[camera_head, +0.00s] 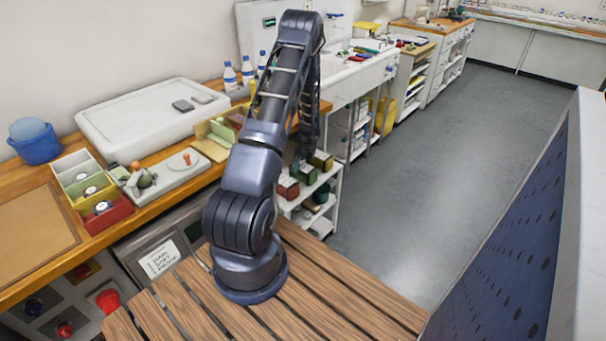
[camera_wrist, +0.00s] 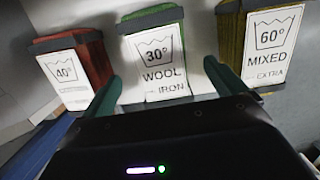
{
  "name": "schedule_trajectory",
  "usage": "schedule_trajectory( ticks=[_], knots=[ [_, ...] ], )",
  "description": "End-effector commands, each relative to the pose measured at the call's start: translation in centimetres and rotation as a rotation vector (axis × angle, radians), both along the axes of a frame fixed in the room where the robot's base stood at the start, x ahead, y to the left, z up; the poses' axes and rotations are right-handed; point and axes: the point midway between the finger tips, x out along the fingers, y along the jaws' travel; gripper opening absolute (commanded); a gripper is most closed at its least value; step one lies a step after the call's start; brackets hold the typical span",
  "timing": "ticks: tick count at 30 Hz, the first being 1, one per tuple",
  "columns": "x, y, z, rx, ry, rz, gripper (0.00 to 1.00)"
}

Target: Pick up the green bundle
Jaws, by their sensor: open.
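The green bundle (camera_wrist: 150,18) is a block-like shape with a white label reading 30° WOOL IRON. It is in the upper middle of the wrist view, between a red one (camera_wrist: 92,50) labelled 40° and a yellow one (camera_wrist: 228,35) labelled 60° MIXED. In the head view the green bundle (camera_head: 304,173) sits on the top of a white shelf unit, partly behind my arm. My gripper (camera_wrist: 163,86) is open and empty, its two fingers to either side of the green label's lower part. Whether the fingers touch it I cannot tell. The head view hides the fingertips.
In the head view the red bundle (camera_head: 288,187) and yellow bundle (camera_head: 321,160) stand close on either side. The white shelf unit (camera_head: 335,195) holds more dark items lower down. A wooden counter (camera_head: 170,212) with trays runs along the left. The grey floor (camera_head: 430,150) at right is clear.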

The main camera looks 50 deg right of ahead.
Motion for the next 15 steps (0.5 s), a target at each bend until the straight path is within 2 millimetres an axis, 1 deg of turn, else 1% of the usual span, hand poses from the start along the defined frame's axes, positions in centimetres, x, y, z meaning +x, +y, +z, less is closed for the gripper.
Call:
schedule_trajectory(
  ticks=[9, 12, 15],
  knots=[
    [0.5, 0.1, -3.4, 0.001, 0.001, 0.003, 0.96],
    [0.6, 0.0, -4.0, 0.0, 0.001, 0.003, 0.96],
    [0.6, 0.0, -4.2, 0.0, 0.001, 0.003, 0.96]
  ],
)
